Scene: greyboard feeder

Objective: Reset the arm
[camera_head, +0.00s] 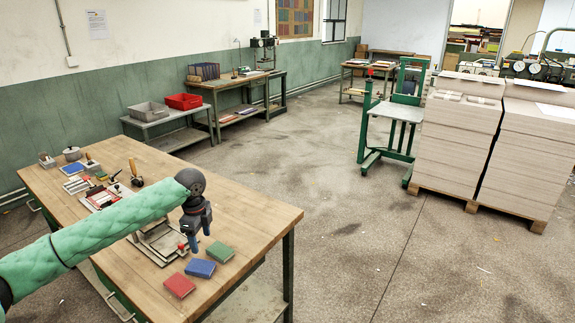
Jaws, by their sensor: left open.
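My left arm (95,235), in a green quilted sleeve, reaches in from the lower left over the wooden workbench (255,205). My left gripper (194,243) is open and points down above the bench, beside a metal tray-like fixture (155,246). I cannot make out anything between its fingers. Three small books lie in a row near the bench's front right edge: green (220,251), blue (200,268) and red (179,285). The gripper is just behind them in this view. My right gripper does not show.
Hand tools and small boxes (98,196) crowd the bench's far left. Tall stacks of greyboard (460,135) stand on pallets at right, near a green lift cart (392,115). Red and grey bins (184,101) sit on a low back table. The middle floor is clear.

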